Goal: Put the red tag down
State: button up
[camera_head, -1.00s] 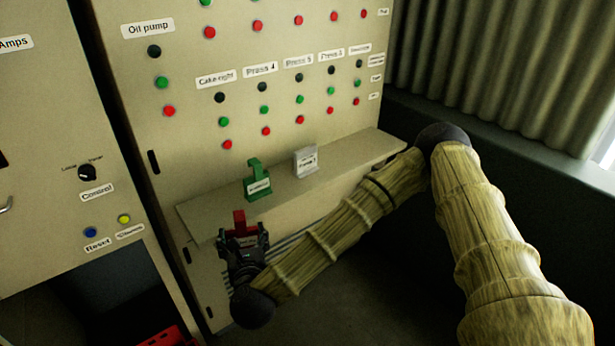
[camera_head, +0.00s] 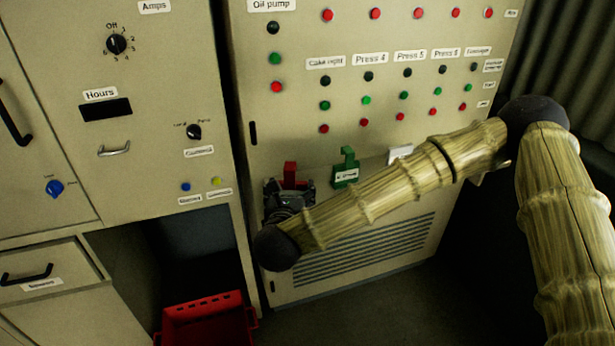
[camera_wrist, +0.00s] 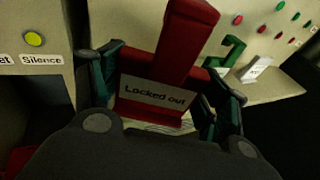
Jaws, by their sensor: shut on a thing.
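The red tag (camera_head: 290,172) is at my gripper, in front of the control cabinet at the left end of its narrow shelf. In the wrist view the red tag (camera_wrist: 186,45) stands upright with a white label reading "Locked out". My gripper (camera_head: 290,190) is shut on it, with one finger on each side of the tag in the wrist view (camera_wrist: 160,95). Whether the tag's base touches the shelf is hidden by my gripper and arm.
A green tag (camera_head: 346,170) and a white tag (camera_head: 400,153) stand on the shelf to the right. The cabinet panel (camera_head: 300,100) carries rows of buttons above. A red crate (camera_head: 208,322) sits on the floor below left, by a dark opening under the left cabinet.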

jog(key=x, duration=0.3)
jog(key=d+p+x, duration=0.1)
jog(key=x, duration=0.3)
jog(key=r+p+x, duration=0.1)
jog(key=x, duration=0.2)
jog(key=shift+w+d, duration=0.2)
jog(key=shift+d, duration=0.05)
jog(key=shift+w+f+p, duration=0.1)
jog(key=shift+f+p, duration=0.65)
jog(key=shift+f, duration=1.05)
jog(key=shift+f, duration=0.15)
jog(key=o, duration=1.1)
jog(key=shift+c, duration=0.2)
jog(key=shift+o, duration=0.3)
jog(key=shift+r, duration=0.25)
jog(key=b+v, duration=0.3)
jog(key=v, duration=0.9)
jog(key=shift+d, duration=0.1)
